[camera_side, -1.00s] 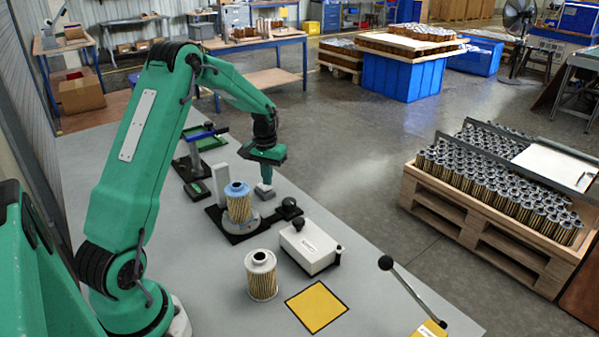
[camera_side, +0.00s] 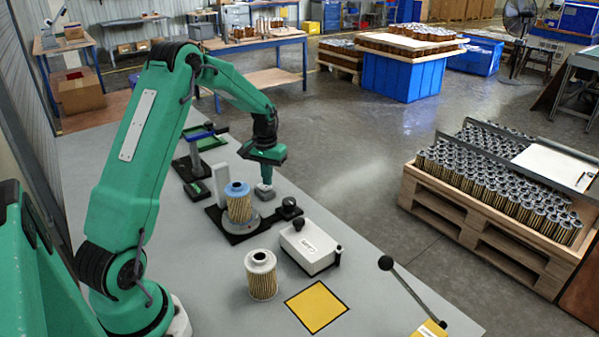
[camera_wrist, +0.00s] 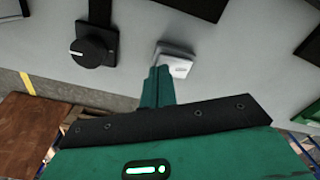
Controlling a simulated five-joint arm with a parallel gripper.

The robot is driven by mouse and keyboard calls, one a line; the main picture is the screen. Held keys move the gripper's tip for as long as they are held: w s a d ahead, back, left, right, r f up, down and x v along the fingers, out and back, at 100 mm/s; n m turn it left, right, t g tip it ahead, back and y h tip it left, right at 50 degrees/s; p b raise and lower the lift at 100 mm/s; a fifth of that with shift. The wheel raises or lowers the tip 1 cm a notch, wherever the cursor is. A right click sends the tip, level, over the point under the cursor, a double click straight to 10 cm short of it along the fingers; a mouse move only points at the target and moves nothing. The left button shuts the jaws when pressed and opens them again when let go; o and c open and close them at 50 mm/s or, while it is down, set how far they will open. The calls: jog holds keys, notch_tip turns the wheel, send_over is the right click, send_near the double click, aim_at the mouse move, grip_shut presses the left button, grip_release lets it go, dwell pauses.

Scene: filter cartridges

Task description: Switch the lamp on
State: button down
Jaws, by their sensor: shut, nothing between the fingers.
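My gripper (camera_side: 266,180) is shut and empty, pointing down at the far right edge of the grey bench. In the wrist view its closed green fingers (camera_wrist: 160,78) reach to a small pale grey block (camera_wrist: 175,60), which looks like a switch. The fingertips overlap the block's near left side in that view; I cannot tell whether they touch it. In the side view the block (camera_side: 264,194) lies right below the fingers. I cannot make out which thing is the lamp, or whether it is lit.
A black knob (camera_wrist: 92,52) is left of the fingers in the wrist view. A blue-topped filter (camera_side: 239,204) stands on a fixture beside a white post (camera_side: 220,186). A white box (camera_side: 308,247), another filter (camera_side: 261,275) and a yellow square (camera_side: 317,307) are nearer.

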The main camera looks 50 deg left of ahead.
aim_at(268, 188)
jog(key=shift+f, duration=0.9)
dwell(0.4)
jog(key=shift+r, duration=0.15)
jog(key=shift+r, duration=3.4)
jog(key=s+d+r+m+t, duration=0.1)
jog(key=s+d+r, duration=0.3)
jog(key=d+r, duration=0.3)
jog(key=s+d+r+m+t, duration=0.1)
jog(key=s+d+r+m, duration=0.15)
jog(key=d+r, duration=0.4)
jog(key=s+d+m+t, duration=0.2)
jog(key=s+d+t, duration=0.1)
jog(key=s+d, duration=0.8)
jog(key=s+r, duration=0.1)
jog(key=s, duration=0.3)
jog(key=shift+s+d+t, duration=0.25)
jog(key=shift+s+t, duration=0.05)
